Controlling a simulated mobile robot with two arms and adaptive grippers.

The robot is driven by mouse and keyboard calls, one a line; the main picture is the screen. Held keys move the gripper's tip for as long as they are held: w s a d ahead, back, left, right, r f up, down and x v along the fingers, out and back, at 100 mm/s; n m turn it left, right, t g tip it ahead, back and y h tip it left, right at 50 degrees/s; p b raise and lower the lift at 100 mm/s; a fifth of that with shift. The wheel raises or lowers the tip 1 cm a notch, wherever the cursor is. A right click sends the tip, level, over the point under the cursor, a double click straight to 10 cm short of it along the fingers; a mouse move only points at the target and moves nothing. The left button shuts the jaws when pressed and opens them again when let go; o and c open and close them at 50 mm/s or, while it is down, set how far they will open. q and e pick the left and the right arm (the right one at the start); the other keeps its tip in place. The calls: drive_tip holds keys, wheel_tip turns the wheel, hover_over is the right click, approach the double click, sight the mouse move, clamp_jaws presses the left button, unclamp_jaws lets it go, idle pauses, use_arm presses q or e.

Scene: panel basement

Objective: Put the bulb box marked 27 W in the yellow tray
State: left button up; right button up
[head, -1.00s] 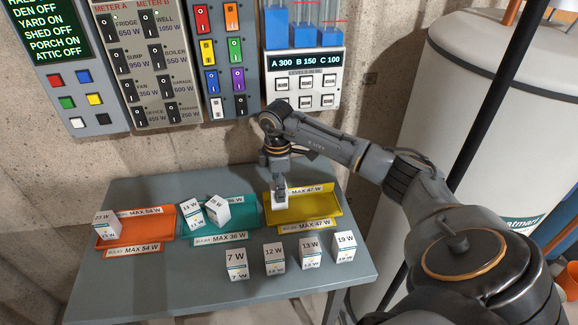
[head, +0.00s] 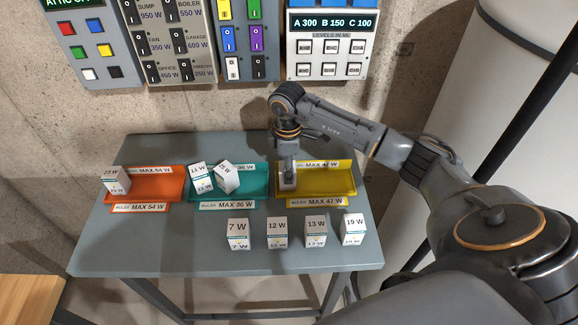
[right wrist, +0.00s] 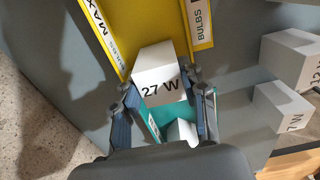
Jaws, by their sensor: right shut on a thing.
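The white bulb box marked 27 W (right wrist: 162,84) sits between the two fingers of my right gripper (right wrist: 168,108), which is shut on it. In the head view my right gripper (head: 288,164) points down, with the box (head: 287,184) at the left end of the yellow tray (head: 335,190), labelled MAX 47 W. In the right wrist view the tray (right wrist: 205,30) lies just beyond the box. I cannot tell whether the box touches the tray floor. My left gripper is out of view.
The orange tray (head: 160,190) holds one box; the teal tray (head: 225,200) holds two, one tilted. Boxes marked 7 W (head: 238,233), 12 W (head: 277,232), 13 W (head: 316,230) and 19 W (head: 352,228) stand in front. The table's front left (head: 150,245) is clear.

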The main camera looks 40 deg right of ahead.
drive_tip(key=o, duration=0.8)
drive_tip(key=shift+d+f, duration=0.15)
drive_tip(key=o, duration=0.3)
drive_tip(key=shift+d+f, duration=0.1)
drive_tip(key=shift+d, duration=0.1)
drive_tip(key=shift+o, duration=0.2)
drive_tip(key=shift+d, duration=0.1)
drive_tip(key=shift+a+r, duration=0.2)
drive_tip(key=shift+r, duration=0.05)
use_arm(q)
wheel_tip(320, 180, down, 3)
drive_tip(key=b, duration=0.3)
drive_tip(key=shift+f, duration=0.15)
use_arm(e)
wheel_tip(320, 180, up, 12)
